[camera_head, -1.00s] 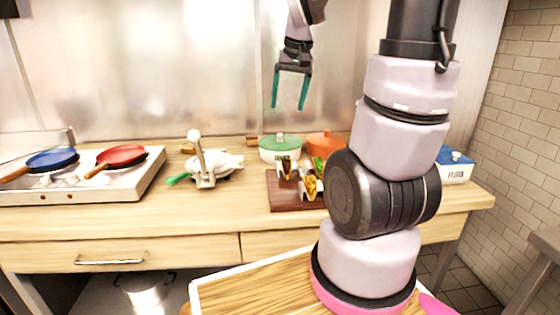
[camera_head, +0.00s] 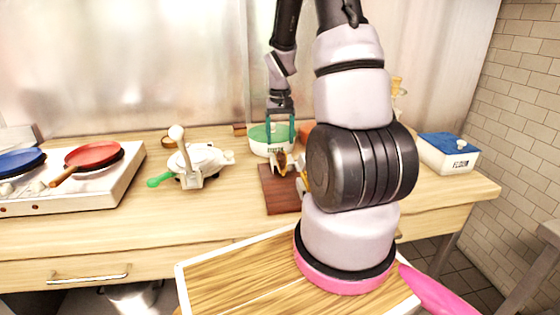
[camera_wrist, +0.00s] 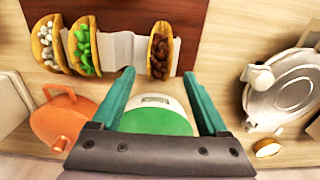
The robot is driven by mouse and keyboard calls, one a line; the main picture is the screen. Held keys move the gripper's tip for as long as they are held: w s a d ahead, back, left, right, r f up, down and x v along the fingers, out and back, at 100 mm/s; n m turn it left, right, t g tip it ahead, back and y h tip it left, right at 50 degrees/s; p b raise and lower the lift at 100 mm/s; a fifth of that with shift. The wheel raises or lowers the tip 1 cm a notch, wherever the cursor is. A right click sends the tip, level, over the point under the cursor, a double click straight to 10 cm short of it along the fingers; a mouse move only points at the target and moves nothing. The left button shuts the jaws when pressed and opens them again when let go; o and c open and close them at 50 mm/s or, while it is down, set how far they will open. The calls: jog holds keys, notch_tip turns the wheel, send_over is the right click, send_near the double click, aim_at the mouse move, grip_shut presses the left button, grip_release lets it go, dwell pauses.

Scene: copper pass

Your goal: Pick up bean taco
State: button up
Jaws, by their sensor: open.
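The bean taco (camera_wrist: 159,52), a yellow shell with dark brown beans, stands in a pale metal holder on the dark brown board (camera_wrist: 190,12). In the head view the bean taco (camera_head: 281,162) shows just below my gripper (camera_head: 280,147). My gripper (camera_wrist: 158,76) is open and empty, pointing down. In the wrist view the taco lies just beyond the fingertips, roughly in line with the gap between them. Two other tacos stand to the left in that view: one with green filling (camera_wrist: 85,48) and one with whitish filling (camera_wrist: 48,44).
The green-lidded pot (camera_head: 268,137) and orange pot (camera_wrist: 62,120) stand close to my gripper. A white lidded kitchen piece (camera_head: 195,160) is left of the board, with pans on a stove (camera_head: 75,185) farther left. A flour box (camera_head: 447,155) stands right. The counter's front is clear.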

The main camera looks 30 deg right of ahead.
aim_at(280, 153)
notch_tip(280, 153, down, 5)
jog(key=shift+f, duration=0.2)
grip_shut()
